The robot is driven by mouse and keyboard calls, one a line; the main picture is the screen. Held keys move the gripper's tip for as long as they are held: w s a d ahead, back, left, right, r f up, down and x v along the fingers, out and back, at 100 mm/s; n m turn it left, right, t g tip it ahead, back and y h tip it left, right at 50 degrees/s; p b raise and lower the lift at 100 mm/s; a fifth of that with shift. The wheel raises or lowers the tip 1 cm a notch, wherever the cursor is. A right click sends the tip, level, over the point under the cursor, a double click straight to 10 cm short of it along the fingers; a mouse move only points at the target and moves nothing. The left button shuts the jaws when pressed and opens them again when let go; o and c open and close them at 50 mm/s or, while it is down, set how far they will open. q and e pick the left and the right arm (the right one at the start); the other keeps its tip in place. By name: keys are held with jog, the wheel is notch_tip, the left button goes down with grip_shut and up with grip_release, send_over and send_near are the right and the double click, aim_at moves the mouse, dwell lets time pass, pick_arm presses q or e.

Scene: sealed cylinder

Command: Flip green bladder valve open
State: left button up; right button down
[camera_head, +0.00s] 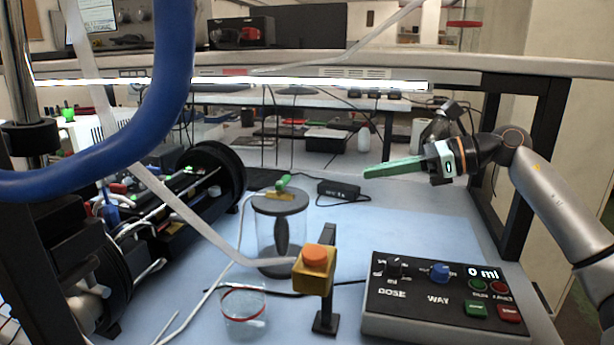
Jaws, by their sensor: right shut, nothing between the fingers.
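The clear cylinder (281,235) stands on the light blue bench, closed by a grey lid with a dark bladder inside. A small green valve (283,182) sits on a yellowish fitting on top of the lid. Its handle is too small to tell its exact position. My right gripper (368,172) comes in from the right with its long green fingers closed together and pointing left. It is in the air to the right of the valve, clearly apart from it, and holds nothing. My left gripper is out of view.
A yellow block with an orange button (316,258) stands on a black post in front of the cylinder. A beaker (243,305) is beside it. A control box (440,300) reading 0 ml is at front right. Blue tubing (165,90) crosses the upper left.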

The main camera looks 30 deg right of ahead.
jog(key=p, duration=0.5)
send_near(289, 182)
jog(key=p+x, duration=0.3)
jog(key=x, duration=0.1)
jog(key=shift+w+a+f, duration=0.2)
jog(key=shift+a, duration=0.1)
jog(key=shift+x, duration=0.8)
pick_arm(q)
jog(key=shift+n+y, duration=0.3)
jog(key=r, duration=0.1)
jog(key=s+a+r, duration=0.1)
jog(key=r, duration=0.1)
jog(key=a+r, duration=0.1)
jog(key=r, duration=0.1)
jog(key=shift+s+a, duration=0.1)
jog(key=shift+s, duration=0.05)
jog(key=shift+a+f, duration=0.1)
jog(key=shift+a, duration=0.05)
pick_arm(e)
jog(key=shift+w+n+y, duration=0.15)
jog(key=shift+n+y, duration=0.15)
